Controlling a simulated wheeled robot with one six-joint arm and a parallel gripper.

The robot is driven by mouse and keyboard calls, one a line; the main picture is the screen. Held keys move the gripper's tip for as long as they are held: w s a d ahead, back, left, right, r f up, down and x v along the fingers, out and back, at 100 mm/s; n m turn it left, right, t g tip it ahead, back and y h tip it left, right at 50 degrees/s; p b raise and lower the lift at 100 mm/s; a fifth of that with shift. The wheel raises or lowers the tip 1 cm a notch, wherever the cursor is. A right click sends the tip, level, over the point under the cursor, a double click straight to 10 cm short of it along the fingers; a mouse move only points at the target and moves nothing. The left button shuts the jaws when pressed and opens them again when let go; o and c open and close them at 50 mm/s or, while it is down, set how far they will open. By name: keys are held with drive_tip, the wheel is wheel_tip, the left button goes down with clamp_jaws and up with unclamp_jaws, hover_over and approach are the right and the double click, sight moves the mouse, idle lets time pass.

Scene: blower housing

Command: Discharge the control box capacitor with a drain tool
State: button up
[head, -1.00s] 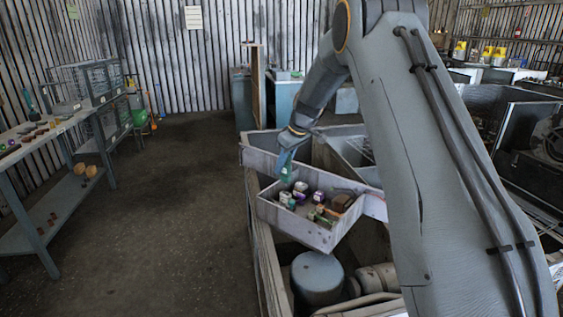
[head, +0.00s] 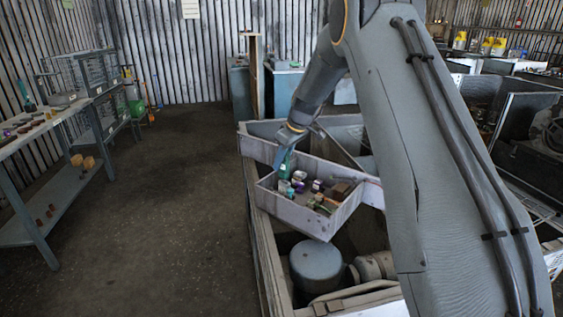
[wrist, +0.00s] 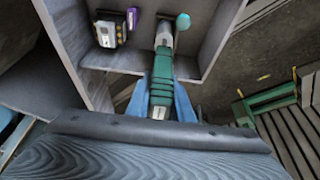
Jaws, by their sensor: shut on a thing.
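My gripper (wrist: 162,102) has its blue fingers closed around a green-handled tool (wrist: 161,68), which I take to be the drain tool. Its grey end points into the open control box (wrist: 203,52), beside a rounded teal piece (wrist: 183,20). In the head view, my gripper (head: 283,160) is at the left rear side of the box (head: 294,215), with green of the tool (head: 287,163) showing beside the fingers. Small coloured parts lie inside the box. I cannot tell which one is the capacitor, nor whether the tool touches anything.
A dark block with light terminals (wrist: 107,31) and a purple part (wrist: 131,18) sit left of the tool. The box sits over a large housing with a grey cylinder (head: 316,266). A shelf bench (head: 52,190) stands at the left. The floor between (head: 170,200) is clear.

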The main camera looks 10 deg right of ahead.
drive_tip(key=shift+s+f+b, duration=0.15)
drive_tip(key=shift+f+b, duration=0.6)
drive_tip(key=shift+b, duration=0.05)
idle(3.3)
drive_tip(key=shift+r+p, duration=1.2)
drive_tip(key=shift+r, duration=2.35)
drive_tip(key=shift+d, duration=0.1)
